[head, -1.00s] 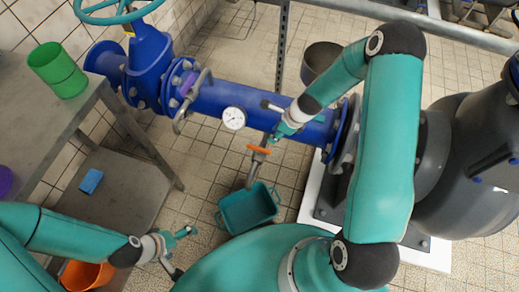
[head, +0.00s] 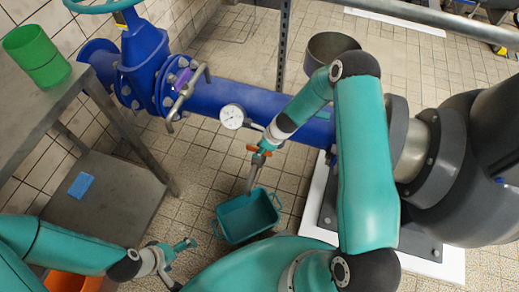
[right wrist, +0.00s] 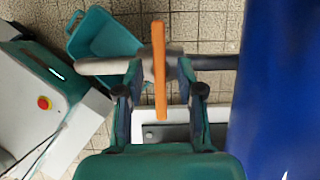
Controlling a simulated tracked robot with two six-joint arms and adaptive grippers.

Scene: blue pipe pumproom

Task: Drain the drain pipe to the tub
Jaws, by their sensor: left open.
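A grey drain pipe (head: 253,176) with an orange valve handle (head: 259,150) comes down from the large blue pipe (head: 256,100). Its lower end is over the teal tub (head: 247,218) on the floor. My right gripper (head: 265,148) is at the handle. In the right wrist view, the orange handle (right wrist: 159,75) lies between the two parted fingers of my right gripper (right wrist: 160,72), with gaps visible on both sides. The tub (right wrist: 103,40) and drain pipe (right wrist: 100,67) also show there. My left gripper (head: 190,245) is open and empty, low at the left of the tub.
A round pressure gauge (head: 232,116) sits on the blue pipe close to my right gripper. A grey table (head: 100,185) at the left bears a green cup (head: 38,56) and a blue block (head: 81,185). A dark pump (head: 470,165) stands at the right. Floor around the tub is clear.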

